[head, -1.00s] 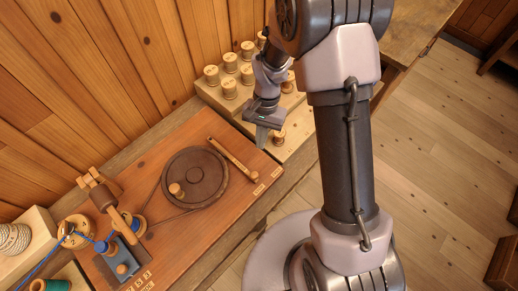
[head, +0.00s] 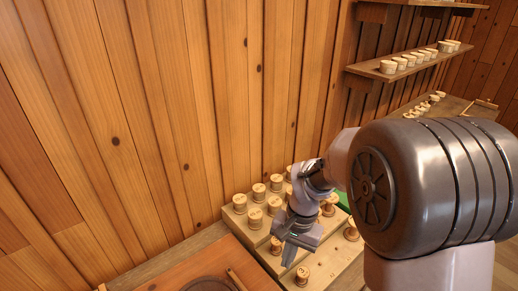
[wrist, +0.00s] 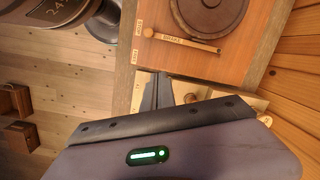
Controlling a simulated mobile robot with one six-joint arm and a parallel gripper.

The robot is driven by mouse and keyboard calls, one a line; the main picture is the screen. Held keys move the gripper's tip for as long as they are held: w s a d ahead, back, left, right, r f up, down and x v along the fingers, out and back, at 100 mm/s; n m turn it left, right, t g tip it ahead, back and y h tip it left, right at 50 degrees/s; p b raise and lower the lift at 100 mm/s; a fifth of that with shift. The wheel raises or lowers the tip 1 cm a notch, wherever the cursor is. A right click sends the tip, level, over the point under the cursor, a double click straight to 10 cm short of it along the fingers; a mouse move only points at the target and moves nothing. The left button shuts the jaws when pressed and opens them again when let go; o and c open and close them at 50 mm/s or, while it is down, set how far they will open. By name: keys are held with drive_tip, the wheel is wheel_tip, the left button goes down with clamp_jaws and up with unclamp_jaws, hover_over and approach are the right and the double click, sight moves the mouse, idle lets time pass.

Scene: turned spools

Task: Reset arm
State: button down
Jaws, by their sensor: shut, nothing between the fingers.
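My gripper (head: 291,257) hangs over the stepped wooden spool rack in the head view, fingers pointing down. Its fingers (wrist: 155,92) also show in the wrist view, shut together with nothing between them. Wooden spools (head: 256,218) stand in rows on the rack's steps (head: 240,222). One spool (head: 303,275) stands on the lowest step, to the right of my fingertips. My arm hides part of the rack.
The wooden workbench board (head: 180,273) with a dark round wheel (head: 208,285) lies at lower left; the wheel also shows in the wrist view (wrist: 208,14). A shelf (head: 400,68) with several small pots is on the wall. Floor (wrist: 70,90) is open beside the bench.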

drive_tip(key=s+r+t+b, duration=0.2)
drive_tip(key=s+r, duration=0.3)
drive_tip(key=s, duration=0.3)
drive_tip(key=s+r+n+t+b, duration=0.1)
drive_tip(key=s+r+t+b, duration=0.2)
drive_tip(key=s+r, duration=0.3)
drive_tip(key=shift+s+d+t, duration=0.35)
drive_tip(key=shift+s+t, duration=0.55)
drive_tip(key=shift+s, duration=0.3)
drive_tip(key=shift+r, duration=0.1)
